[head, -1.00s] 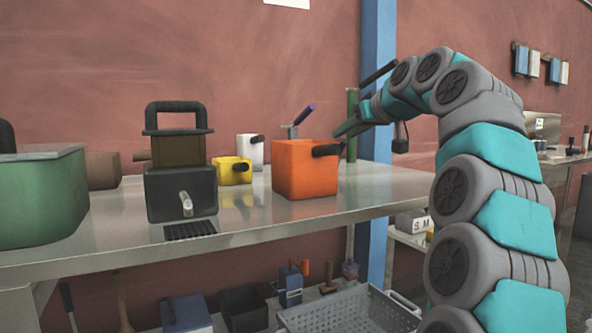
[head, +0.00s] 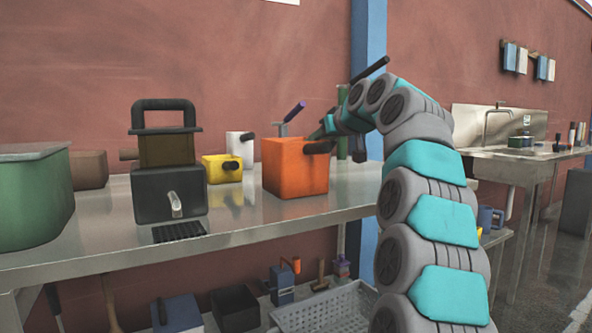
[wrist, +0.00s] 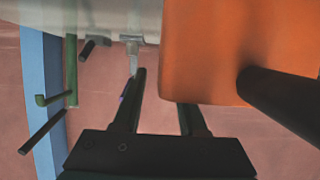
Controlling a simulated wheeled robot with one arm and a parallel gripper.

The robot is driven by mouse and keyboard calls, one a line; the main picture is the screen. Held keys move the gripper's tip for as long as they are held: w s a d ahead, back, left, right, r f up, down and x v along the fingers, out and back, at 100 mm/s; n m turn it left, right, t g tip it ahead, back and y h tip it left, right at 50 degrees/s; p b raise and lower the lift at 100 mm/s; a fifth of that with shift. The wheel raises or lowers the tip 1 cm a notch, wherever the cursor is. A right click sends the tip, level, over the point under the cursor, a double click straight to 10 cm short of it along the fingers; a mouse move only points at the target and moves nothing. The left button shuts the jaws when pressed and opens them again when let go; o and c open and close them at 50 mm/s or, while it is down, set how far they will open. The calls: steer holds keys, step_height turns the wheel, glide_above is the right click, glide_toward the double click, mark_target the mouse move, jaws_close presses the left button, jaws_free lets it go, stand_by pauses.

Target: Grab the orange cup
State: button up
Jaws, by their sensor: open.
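The orange cup (head: 296,167) is a box-shaped cup standing upright on the metal table, with a dark handle (head: 319,147) on its right side. In the wrist view the cup (wrist: 215,50) fills the upper right, and its handle (wrist: 285,98) juts toward the lower right corner. My gripper (head: 322,129) is at the cup's upper right, close to the handle.
The metal table (head: 255,222) also holds a yellow cup (head: 222,169), a white cup (head: 240,146), a dark machine (head: 168,190) and a green container (head: 32,200). A purple-handled tool (head: 294,112) and a green post (head: 342,125) stand behind my gripper. A blue pillar (head: 370,50) is behind.

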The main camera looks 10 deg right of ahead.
jaws_close()
steer(key=shift+r, duration=0.1)
stand_by(1.3)
